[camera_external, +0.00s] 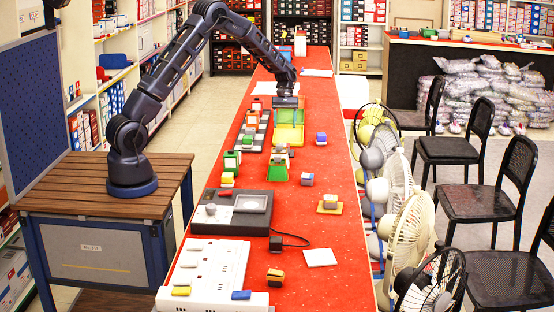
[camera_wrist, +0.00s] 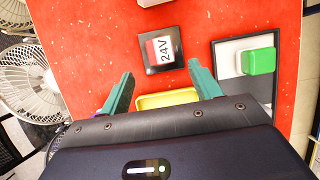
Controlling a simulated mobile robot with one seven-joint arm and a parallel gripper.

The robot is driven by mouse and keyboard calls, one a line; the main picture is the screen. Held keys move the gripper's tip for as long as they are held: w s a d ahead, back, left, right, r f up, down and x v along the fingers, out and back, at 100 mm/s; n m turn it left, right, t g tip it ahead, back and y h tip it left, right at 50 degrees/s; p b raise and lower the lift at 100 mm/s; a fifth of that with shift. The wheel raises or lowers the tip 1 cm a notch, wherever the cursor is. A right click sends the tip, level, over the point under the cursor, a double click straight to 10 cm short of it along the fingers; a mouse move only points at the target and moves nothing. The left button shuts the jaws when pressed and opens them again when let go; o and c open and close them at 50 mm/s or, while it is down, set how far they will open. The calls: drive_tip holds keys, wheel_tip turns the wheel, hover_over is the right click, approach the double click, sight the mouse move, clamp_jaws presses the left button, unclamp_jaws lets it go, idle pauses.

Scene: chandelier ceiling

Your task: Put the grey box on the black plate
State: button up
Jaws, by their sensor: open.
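My gripper (camera_external: 287,102) is over the far half of the red table, above a yellow tray (camera_external: 288,137). Small greyish boxes stand nearer the camera: one (camera_external: 307,177) on the red surface and one (camera_external: 330,199) on a yellow plate (camera_external: 330,209). I cannot tell which is the grey box. A dark square (camera_wrist: 149,66) bearing a red-and-white 24V block (camera_wrist: 160,49) may be the black plate; I cannot be sure.
A black-edged tray (camera_wrist: 222,52) with a green block (camera_wrist: 259,61) lies beside the yellow tray. A dark device (camera_external: 232,224) and a white panel (camera_external: 205,277) fill the near left. Fans (camera_external: 408,225) line the table's right side. Red surface is clear around the grey boxes.

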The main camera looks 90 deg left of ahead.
drive_tip(key=s+d+r+m+t+y, duration=0.1)
drive_tip(key=s+d+r+m, duration=0.25)
drive_tip(key=d+r, duration=0.9)
drive_tip(key=s+d+r+m+y, duration=0.15)
drive_tip(key=d+r+m, duration=0.25)
drive_tip(key=d+r, duration=0.8)
drive_tip(key=s+d+r+m+t+y, duration=0.1)
drive_tip(key=s+d+r+m, duration=0.1)
drive_tip(key=s+d, duration=0.45)
drive_tip(key=s+d+r+m, duration=0.2)
drive_tip(key=s+d+m, duration=0.1)
drive_tip(key=s+d, duration=0.3)
drive_tip(key=s+d+f+m+t, duration=0.1)
drive_tip(key=s+d+m, duration=0.4)
drive_tip(key=s, duration=0.8)
drive_tip(key=d+t+y, duration=0.1)
drive_tip(key=d, duration=0.2)
drive_tip(key=shift+s+d+f+t, duration=0.3)
drive_tip(key=shift+d+f, duration=0.1)
